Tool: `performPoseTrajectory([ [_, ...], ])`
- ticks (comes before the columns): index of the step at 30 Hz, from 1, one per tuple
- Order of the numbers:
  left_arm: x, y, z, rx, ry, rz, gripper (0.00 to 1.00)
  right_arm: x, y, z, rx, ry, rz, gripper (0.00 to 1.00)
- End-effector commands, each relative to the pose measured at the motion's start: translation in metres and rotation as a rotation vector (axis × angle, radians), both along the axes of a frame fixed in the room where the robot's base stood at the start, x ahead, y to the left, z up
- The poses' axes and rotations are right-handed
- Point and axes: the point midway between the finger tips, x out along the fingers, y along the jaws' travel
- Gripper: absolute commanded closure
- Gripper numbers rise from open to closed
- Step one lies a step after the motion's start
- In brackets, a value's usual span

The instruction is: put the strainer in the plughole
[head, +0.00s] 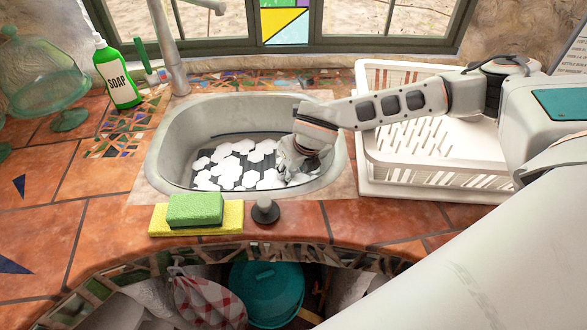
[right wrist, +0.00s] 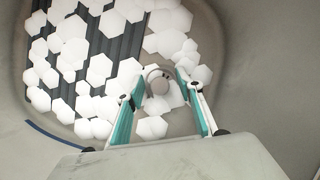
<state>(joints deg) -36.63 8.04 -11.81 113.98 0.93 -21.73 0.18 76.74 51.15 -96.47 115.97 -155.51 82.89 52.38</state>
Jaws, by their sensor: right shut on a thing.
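My right gripper (head: 292,172) reaches down into the right side of the sink (head: 165,150). In the right wrist view its two fingers (right wrist: 160,86) close on a small round grey-beige thing, seemingly the strainer (right wrist: 157,82), with a knob or dimple at its top. The strainer is just above or at the sink floor; I cannot tell whether it touches. In the head view the gripper hides it. The plughole does not show; white pieces, the gripper and the strainer may cover it. My left gripper is not in view.
White hexagonal pieces (right wrist: 75,52) lie over a dark ribbed strip (right wrist: 122,45) on the sink floor. A white rack (head: 385,170) stands right of the sink. In front are sponges (head: 195,210) and a dark-knobbed stopper (head: 265,211). A soap bottle (head: 118,80) and tap (head: 172,65) stand behind.

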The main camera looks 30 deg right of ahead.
Motion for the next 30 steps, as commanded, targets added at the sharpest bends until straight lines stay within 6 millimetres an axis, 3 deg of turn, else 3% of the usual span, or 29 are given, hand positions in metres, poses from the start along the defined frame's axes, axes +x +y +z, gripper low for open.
performPoseTrajectory([
  [1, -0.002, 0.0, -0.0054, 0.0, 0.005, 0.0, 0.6, -0.0149, 0.0006, -0.0229, -0.009, 0.04, 0.009, 0.85],
  [6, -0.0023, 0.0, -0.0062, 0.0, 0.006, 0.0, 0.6, -0.0151, 0.001, -0.0236, -0.008, 0.041, 0.009, 0.85],
  [7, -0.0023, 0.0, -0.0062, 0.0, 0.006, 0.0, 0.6, -0.0152, 0.0011, -0.0238, -0.008, 0.041, 0.01, 0.56],
  [9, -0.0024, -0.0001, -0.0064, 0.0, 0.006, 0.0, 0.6, -0.0152, 0.0013, -0.0239, -0.008, 0.041, 0.01, 0.44],
  [16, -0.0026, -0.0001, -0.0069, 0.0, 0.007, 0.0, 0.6, -0.0153, 0.0015, -0.0244, -0.008, 0.041, 0.01, 0.44],
  [18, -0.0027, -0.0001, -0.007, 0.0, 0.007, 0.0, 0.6, -0.0154, 0.0015, -0.0246, -0.008, 0.042, 0.01, 0.3],
  [19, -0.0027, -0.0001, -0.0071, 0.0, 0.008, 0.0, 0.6, -0.0154, 0.0016, -0.0246, -0.008, 0.042, 0.01, 0.27],
  [30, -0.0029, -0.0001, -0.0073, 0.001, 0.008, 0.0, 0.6, -0.0154, 0.0016, -0.0249, -0.008, 0.042, 0.01, 0.27],
])
